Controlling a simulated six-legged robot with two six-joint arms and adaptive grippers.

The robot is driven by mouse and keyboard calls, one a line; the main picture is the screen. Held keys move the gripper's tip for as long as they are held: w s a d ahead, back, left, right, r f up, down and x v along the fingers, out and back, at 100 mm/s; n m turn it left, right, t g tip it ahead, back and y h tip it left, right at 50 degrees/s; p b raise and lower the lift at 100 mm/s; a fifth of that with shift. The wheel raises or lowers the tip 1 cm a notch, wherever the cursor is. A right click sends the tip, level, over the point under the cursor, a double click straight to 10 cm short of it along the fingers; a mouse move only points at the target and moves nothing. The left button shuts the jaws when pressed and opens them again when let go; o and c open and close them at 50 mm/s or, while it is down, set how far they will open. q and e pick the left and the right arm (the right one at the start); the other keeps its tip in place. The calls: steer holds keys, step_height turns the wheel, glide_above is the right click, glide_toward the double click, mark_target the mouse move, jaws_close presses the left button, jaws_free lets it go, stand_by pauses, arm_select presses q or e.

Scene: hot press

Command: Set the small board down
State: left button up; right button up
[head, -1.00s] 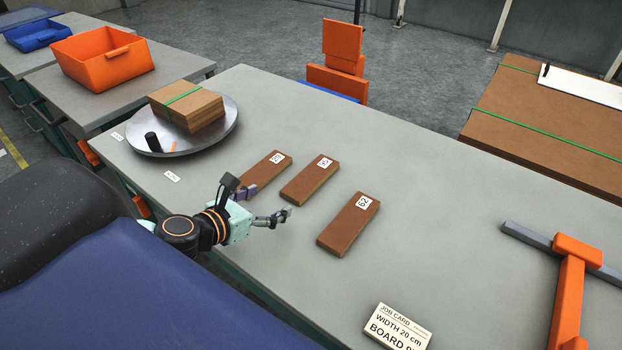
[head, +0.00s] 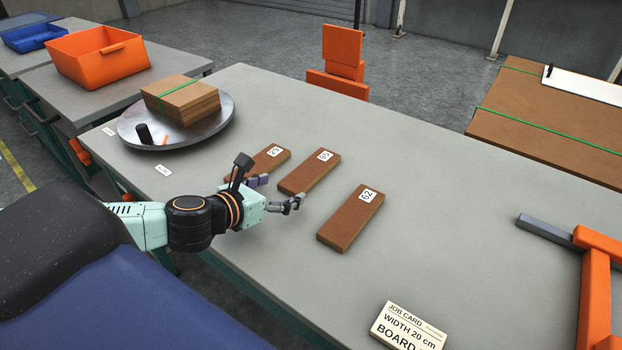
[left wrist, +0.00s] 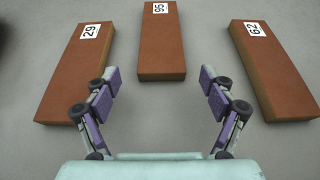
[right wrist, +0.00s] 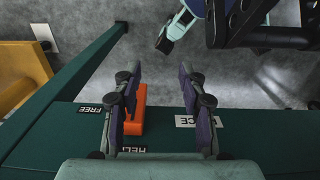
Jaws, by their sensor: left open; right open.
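Three flat brown boards with white number labels lie apart on the grey table: a left one (head: 268,158), a middle one (head: 309,173) and a right one (head: 351,218). I cannot tell which one the task calls small. My left gripper (head: 279,192) is open and empty, close to the near ends of the left and middle boards. In the left wrist view, the middle board (left wrist: 161,45) lies ahead between the fingers, the left board (left wrist: 75,75) and right board (left wrist: 270,70) to either side. My right gripper (right wrist: 158,85) is open and empty; the head view does not show it.
A round metal plate (head: 140,140) at the table's left end carries a strapped board stack (head: 181,100). A job card (head: 408,328) lies at the front, an orange fixture (head: 594,290) at right. Below my right gripper is a green surface with an orange part (right wrist: 137,110).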

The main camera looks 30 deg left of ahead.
mark_target(311, 172)
arm_select(q)
steer(key=shift+w+d+f+b, duration=0.1)
steer(key=shift+w+f+b, duration=0.35)
steer(key=shift+b, duration=0.65)
steer(key=shift+w+f+b, duration=0.15)
steer(key=shift+w+b, duration=0.5)
steer(key=shift+b, duration=0.45)
steer(key=shift+w+d+b, duration=0.1)
steer(key=shift+w+b, duration=0.15)
steer(key=shift+b, duration=0.25)
steer(key=c, duration=1.5)
steer(key=shift+o, duration=0.2)
